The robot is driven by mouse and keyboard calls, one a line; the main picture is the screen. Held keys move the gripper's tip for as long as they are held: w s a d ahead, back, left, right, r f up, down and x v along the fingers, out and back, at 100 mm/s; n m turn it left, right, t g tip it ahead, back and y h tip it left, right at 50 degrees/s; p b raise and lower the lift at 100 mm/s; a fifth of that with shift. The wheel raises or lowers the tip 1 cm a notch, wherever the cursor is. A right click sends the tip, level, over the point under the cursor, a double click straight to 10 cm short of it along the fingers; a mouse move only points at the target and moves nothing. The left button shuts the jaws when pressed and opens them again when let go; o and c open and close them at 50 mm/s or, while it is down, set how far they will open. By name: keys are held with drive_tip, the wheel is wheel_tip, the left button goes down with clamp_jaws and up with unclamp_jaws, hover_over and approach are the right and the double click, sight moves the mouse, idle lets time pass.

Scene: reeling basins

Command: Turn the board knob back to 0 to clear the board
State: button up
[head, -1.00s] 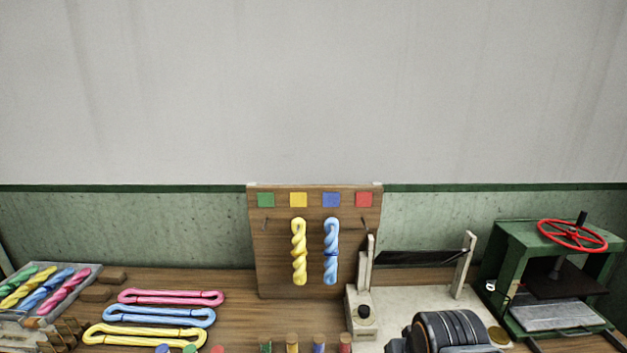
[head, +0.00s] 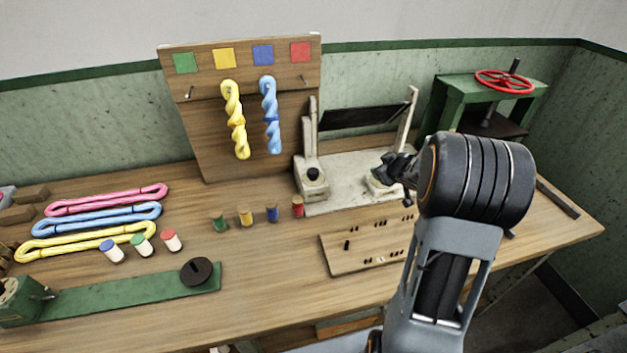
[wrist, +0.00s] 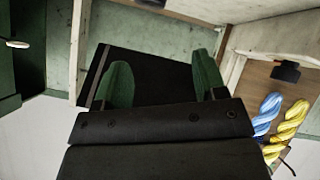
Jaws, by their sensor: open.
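In the head view a black round knob (head: 313,174) sits on the base of a pale stand (head: 350,190). Its markings are too small to read. A larger dark disc (head: 196,271) lies on a green strip on the bench; I cannot tell which is the board knob. The upright wooden board (head: 205,140) carries a yellow twisted skein (head: 235,120) and a blue one (head: 270,115). My gripper (head: 388,172) is over the stand's right side, apart from the knob. In the wrist view its jaws (wrist: 163,80) are open and empty, with a dark panel behind them.
Dyed loops (head: 105,208) lie at left, with several capped pegs nearby. A low wooden board with holes (head: 365,240) lies in front of the stand. A green press with a red wheel (head: 505,81) stands at back right. The bench front is mostly clear.

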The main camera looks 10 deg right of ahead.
drive_tip(key=w+a+n+y, duration=0.2)
drive_tip(key=a+n+y, duration=0.1)
drive_tip(key=a+y, duration=0.25)
drive_tip(key=n+g+y, duration=0.2)
drive_tip(key=n+y, duration=0.1)
drive_tip(key=y, duration=0.3)
approach(315, 171)
drive_tip(key=x, duration=1)
drive_tip(key=shift+w+a+f, duration=0.15)
drive_tip(key=shift+w+a, duration=0.05)
drive_tip(key=shift+a, duration=0.1)
drive_tip(key=shift+c, duration=0.3)
